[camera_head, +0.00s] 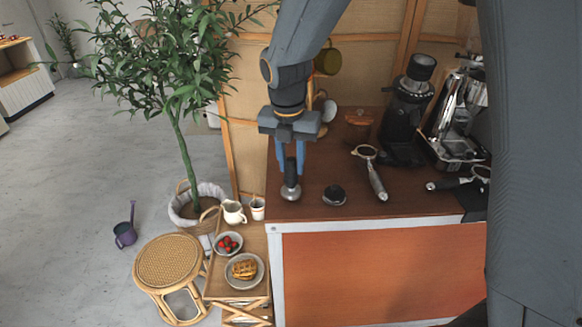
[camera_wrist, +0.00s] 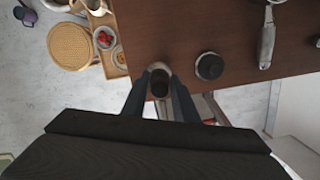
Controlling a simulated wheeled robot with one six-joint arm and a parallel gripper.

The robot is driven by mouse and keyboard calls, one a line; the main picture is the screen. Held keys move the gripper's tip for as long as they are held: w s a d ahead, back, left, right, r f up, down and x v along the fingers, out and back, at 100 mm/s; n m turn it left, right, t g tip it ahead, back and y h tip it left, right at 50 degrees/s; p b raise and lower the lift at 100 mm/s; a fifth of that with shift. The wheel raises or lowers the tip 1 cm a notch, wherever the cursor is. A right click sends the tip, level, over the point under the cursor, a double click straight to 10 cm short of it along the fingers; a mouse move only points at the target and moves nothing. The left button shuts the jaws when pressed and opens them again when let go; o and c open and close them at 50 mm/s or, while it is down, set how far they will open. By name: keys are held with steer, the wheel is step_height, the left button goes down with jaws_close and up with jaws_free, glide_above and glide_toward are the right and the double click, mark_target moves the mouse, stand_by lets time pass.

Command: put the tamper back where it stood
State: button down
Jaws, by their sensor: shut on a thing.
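The tamper (camera_head: 290,188) has a dark handle and a round silver base. My gripper (camera_head: 290,160) is shut on its handle and holds it upright, base down, at the left part of the brown cart top (camera_head: 318,172). I cannot tell whether the base touches the top. In the wrist view the tamper (camera_wrist: 160,84) sits between the two blue fingers (camera_wrist: 160,98), near the cart top's edge. A small round black piece (camera_head: 334,195) lies on the top just right of the tamper, apart from it; it also shows in the wrist view (camera_wrist: 209,66).
A portafilter (camera_head: 371,174) lies right of the black piece, with a grinder (camera_head: 405,120) and espresso machine (camera_head: 458,125) behind. A wooden-lidded jar (camera_head: 359,122) stands at the back. Left of the cart are a side table with plates (camera_head: 257,283), a stool (camera_head: 167,262) and a potted plant (camera_head: 182,150).

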mark_target(289, 175)
steer(key=shift+f, duration=1)
steer(key=c, duration=1.4)
jaws_free()
steer(key=shift+f, duration=0.1)
step_height(289, 175, up, 12)
steer(key=s+b, duration=0.2)
steer(key=b, duration=0.1)
steer(key=s+d+f+m, duration=0.6)
steer(key=d+f+m, duration=0.1)
steer(key=m, duration=0.9)
steer(key=s+d+f+m, duration=0.7)
steer(key=m, duration=0.9)
steer(key=shift+s+d+y, duration=0.2)
steer(key=shift+d+y, duration=0.1)
steer(key=shift+d, duration=0.1)
